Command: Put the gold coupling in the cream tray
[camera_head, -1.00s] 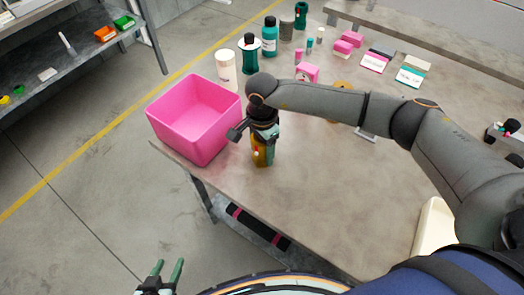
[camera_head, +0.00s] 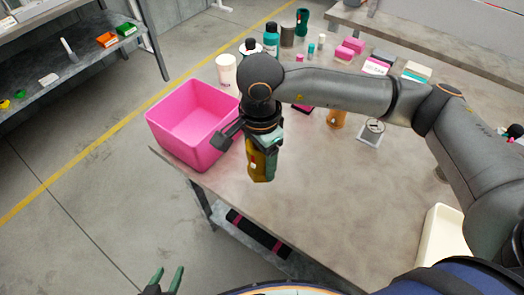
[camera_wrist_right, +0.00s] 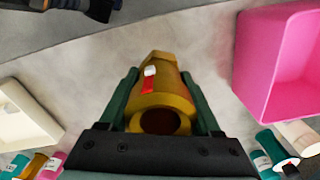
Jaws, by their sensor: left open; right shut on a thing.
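The gold coupling (camera_wrist_right: 158,92) is between the green fingers of my right gripper (camera_wrist_right: 160,100) in the right wrist view, with a small white and red mark on its side. In the head view the coupling (camera_head: 262,164) hangs below my right gripper (camera_head: 264,160), above the table and to the right of the pink bin. The cream tray (camera_head: 436,240) is at the table's right front, partly hidden by my right arm; it also shows at the left of the right wrist view (camera_wrist_right: 24,112). My left gripper (camera_head: 168,280) is open and empty at the bottom edge.
The pink bin (camera_head: 190,150) stands at the table's left edge. Bottles, boxes, an orange-brown part (camera_head: 336,118) and a dial on a plate (camera_head: 372,134) are farther back. The middle front of the table (camera_head: 340,210) is clear.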

